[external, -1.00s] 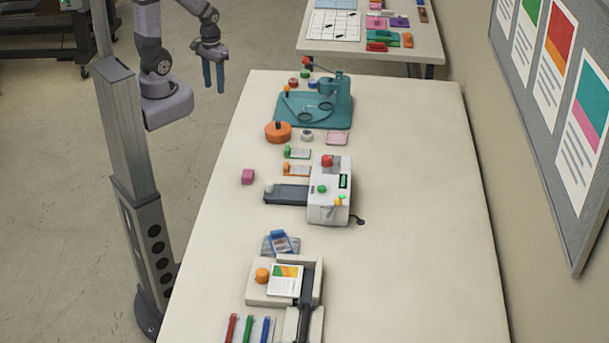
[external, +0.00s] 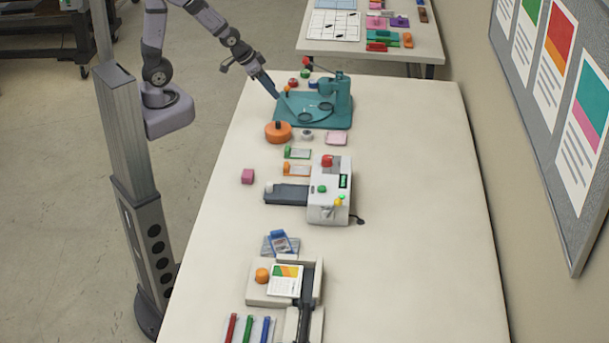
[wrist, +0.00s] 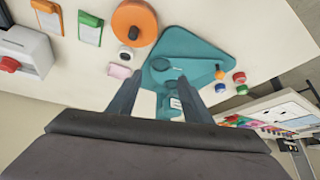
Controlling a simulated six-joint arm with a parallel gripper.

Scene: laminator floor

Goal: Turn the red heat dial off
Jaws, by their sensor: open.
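The red heat dial (external: 327,160) sits on top of the white laminator (external: 322,206) in the middle of the table. In the wrist view the red dial (wrist: 9,64) shows at the left edge, on the white laminator body (wrist: 28,45). My gripper (external: 272,90) is over the far left part of the table, by the teal machine, well away from the dial. In the wrist view its two fingers (wrist: 158,98) are spread apart with nothing held between them, and the teal machine shows beyond them.
The teal machine (external: 312,122) and an orange round object (external: 278,132) stand between my gripper and the laminator. Green (external: 297,153) and orange (external: 297,170) tags lie left of the dial. A paper trimmer (external: 252,290) is nearer. The table's right side is clear.

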